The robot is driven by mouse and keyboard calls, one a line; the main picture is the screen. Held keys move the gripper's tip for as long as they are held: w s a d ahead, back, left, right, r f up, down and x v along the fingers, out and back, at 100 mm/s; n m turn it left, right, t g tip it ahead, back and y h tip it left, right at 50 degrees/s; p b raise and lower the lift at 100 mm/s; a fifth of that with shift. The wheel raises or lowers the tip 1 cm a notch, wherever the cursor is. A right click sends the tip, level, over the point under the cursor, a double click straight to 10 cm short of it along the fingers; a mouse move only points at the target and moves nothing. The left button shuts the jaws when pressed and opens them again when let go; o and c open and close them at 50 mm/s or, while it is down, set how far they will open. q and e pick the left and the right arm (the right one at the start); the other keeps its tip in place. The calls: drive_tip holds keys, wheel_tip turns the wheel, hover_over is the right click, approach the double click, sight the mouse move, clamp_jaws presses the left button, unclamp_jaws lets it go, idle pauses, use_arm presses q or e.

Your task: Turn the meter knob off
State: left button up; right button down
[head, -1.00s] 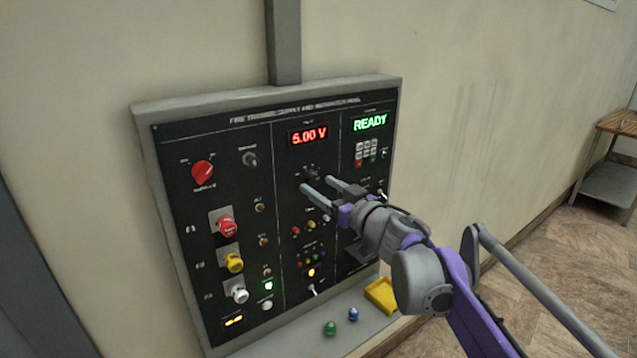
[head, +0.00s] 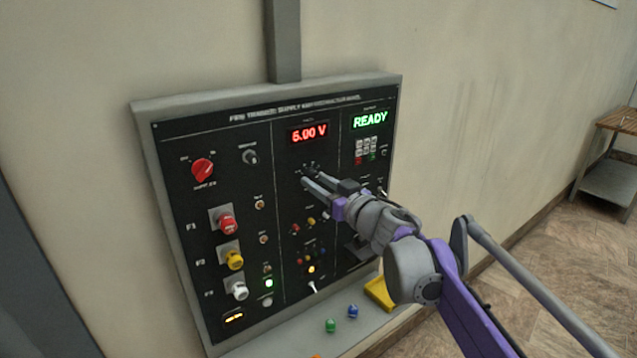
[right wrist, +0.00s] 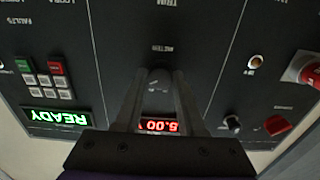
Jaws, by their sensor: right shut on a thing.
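The dark meter knob (head: 310,167) sits below the red voltage display (head: 309,133) on the black control panel (head: 185,210). My right gripper (head: 307,177) has its two grey fingers at the knob and is shut on it. In the right wrist view, which is upside down, the knob (right wrist: 159,76) lies between the fingertips under the METER label. The display (right wrist: 158,125) is lit and reads about 5.00 V. The knob's pointer is too small and covered to read. My left gripper is not in view.
A red supply knob (head: 203,170) and red, yellow and white fuse caps are on the panel's left. A green READY screen (head: 370,121) is at upper right.

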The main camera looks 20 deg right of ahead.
drive_tip(key=shift+n, duration=0.4)
drive_tip(key=n, duration=0.4)
drive_tip(key=shift+n, duration=0.4)
drive_tip(key=n+p, duration=0.1)
drive_tip(key=n, duration=0.5)
drive_tip(key=shift+r, duration=0.1)
drive_tip(key=n+p, duration=0.2)
drive_tip(key=n, duration=0.4)
drive_tip(key=shift+r+n, duration=0.1)
drive_tip(key=shift+n, duration=0.3)
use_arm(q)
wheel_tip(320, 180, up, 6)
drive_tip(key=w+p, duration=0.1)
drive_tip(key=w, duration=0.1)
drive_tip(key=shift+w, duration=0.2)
use_arm(e)
drive_tip(key=n, duration=0.5)
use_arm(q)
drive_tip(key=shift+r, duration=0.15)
use_arm(e)
drive_tip(key=shift+n, duration=0.4)
drive_tip(key=c, duration=0.5)
unclamp_jaws()
